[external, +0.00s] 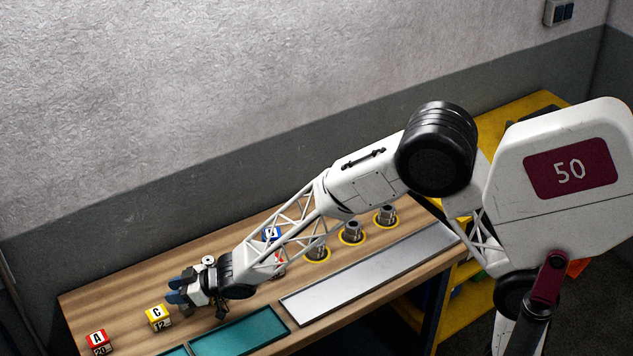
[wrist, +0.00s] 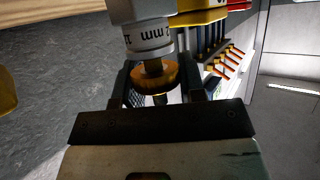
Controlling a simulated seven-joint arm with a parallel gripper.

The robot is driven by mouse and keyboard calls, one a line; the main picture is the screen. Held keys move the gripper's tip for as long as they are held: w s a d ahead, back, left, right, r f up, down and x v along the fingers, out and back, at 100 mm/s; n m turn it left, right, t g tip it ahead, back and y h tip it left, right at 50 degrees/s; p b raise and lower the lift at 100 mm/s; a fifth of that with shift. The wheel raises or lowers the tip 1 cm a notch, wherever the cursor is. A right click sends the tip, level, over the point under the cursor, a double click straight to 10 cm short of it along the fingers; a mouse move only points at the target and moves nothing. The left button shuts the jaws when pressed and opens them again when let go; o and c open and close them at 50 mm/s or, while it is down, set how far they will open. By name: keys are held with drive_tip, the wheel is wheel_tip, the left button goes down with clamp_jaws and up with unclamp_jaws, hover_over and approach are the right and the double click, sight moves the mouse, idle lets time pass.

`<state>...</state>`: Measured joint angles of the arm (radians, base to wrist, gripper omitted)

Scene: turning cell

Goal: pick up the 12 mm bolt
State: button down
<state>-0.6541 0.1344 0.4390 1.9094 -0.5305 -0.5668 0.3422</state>
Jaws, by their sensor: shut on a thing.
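My gripper (external: 180,291) is at the left part of the wooden bench, just right of the yellow C block. In the wrist view, my gripper (wrist: 164,88) is shut on a piece with a white band (wrist: 150,38) and an orange-brown collar (wrist: 154,76). The band is printed with "mm" and partly visible digits, so I cannot read the size for certain. The collar sits between the two dark fingers. The piece's far end is cut off by the picture's top edge. In the external view the held piece cannot be made out.
The yellow C block (external: 158,318) and red A block (external: 97,342) stand at the left. A blue block (external: 271,234) is behind my arm. Metal cylinders (external: 351,233) stand in yellow rings at the back right. A grey plate (external: 365,273) and teal mat (external: 238,337) lie in front.

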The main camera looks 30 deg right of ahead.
wheel_tip(320, 180, up, 3)
drive_tip(key=shift+r, duration=0.2)
drive_tip(key=s+d+r, duration=0.1)
drive_tip(key=s+d, duration=0.9)
drive_tip(key=s, duration=0.2)
drive_tip(key=shift+s+r, duration=0.15)
drive_tip(key=shift+r, duration=0.1)
drive_tip(key=shift+d, duration=0.1)
idle(0.6)
